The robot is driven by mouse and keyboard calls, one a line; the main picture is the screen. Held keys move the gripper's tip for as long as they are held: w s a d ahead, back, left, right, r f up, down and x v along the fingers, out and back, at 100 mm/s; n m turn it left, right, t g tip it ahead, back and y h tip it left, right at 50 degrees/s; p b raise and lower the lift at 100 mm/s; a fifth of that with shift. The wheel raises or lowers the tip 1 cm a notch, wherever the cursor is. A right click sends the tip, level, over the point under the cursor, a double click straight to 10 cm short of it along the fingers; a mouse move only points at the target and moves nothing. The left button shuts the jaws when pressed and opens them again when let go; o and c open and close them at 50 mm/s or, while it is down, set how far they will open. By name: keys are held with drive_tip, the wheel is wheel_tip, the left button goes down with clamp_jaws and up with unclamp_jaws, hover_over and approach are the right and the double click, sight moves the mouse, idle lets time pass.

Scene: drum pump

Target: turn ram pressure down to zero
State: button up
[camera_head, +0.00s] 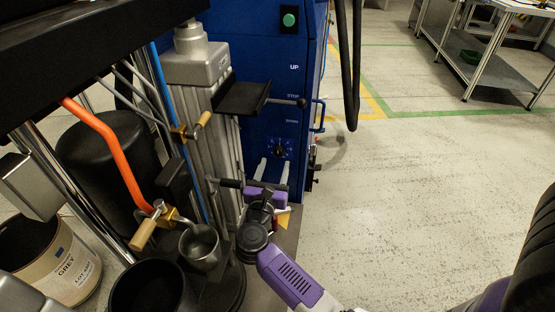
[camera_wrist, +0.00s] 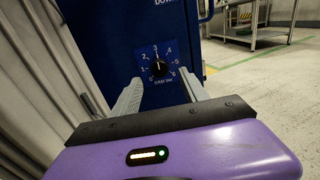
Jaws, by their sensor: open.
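The ram pressure knob (camera_wrist: 159,68) is a black round dial on the blue cabinet's front. Its dark plate carries white numbers and the label "RAM bar". The pointer looks roughly upward, near the 3, but it is too small to read exactly. The knob also shows in the head view (camera_head: 279,149), below the UP, STOP and DOWN labels. My gripper (camera_wrist: 163,88) is open, its two grey fingers spread to either side below the knob in the wrist view, with nothing between them. In the head view my gripper (camera_head: 272,169) points at the panel just below the knob, apparently not touching it.
The blue cabinet (camera_head: 260,90) has a green button (camera_head: 289,20) and a lever (camera_head: 290,102) beside a black bracket. A grey column (camera_head: 195,110) stands close on the left. Black hoses (camera_head: 350,70) hang at the right. Open floor (camera_head: 420,180) lies to the right.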

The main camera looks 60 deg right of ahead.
sight(278, 155)
drive_tip(key=shift+b+x, duration=0.35)
drive_tip(key=shift+x, duration=2.25)
clamp_jaws()
